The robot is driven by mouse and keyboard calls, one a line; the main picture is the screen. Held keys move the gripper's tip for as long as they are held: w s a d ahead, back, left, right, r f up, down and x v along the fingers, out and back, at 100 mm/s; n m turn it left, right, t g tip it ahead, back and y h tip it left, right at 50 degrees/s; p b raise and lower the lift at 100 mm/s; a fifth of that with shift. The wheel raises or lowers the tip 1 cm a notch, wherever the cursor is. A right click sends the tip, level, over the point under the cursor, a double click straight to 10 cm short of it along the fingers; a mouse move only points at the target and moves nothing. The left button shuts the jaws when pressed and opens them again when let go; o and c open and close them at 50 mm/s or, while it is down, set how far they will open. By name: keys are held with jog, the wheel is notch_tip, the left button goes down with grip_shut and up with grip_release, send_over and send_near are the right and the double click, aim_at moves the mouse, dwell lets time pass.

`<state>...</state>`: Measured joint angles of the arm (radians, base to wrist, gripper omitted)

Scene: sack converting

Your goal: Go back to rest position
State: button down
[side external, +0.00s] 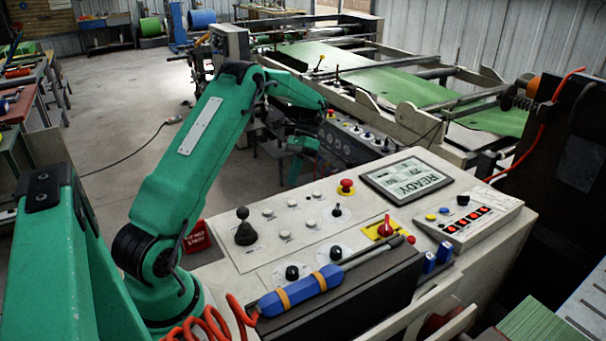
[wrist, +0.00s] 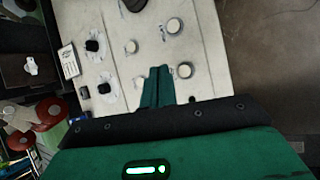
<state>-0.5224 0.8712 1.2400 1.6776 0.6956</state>
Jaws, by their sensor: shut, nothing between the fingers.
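My gripper (side external: 296,172) hangs from the end of the green arm, pointing down beyond the far edge of the control console (side external: 225,272) in the side view. In the wrist view its two green fingers (wrist: 157,85) are together, with nothing between them, and show against the pale console top. The small white push buttons (wrist: 174,26) lie close beside and past the fingertips. I cannot tell the height of the tips over the panel.
The console carries a black joystick (side external: 245,230), a red mushroom button (side external: 346,187), a READY screen (side external: 408,178) and a red key switch (side external: 385,227). A blue-handled tool (side external: 300,291) lies along its front. Open floor (side external: 110,130) is at left; a machine with green sheet (side external: 370,75) stands behind.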

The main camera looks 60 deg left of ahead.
dwell(0.5)
jog(key=s+d+r+t+y, duration=0.2)
jog(key=d+r+t, duration=0.1)
jog(key=d+r, duration=0.4)
jog(key=s+d+r+t+y, duration=0.1)
jog(key=s+d+r+t, duration=0.1)
jog(key=d+r, duration=0.5)
jog(key=s+d+r+n+t, duration=0.2)
jog(key=s+d+t, duration=0.5)
jog(key=s, duration=0.6)
jog(key=shift+s+d+r+y, duration=0.35)
jog(key=shift+d+r, duration=0.3)
jog(key=shift+d, duration=0.45)
dwell(1.4)
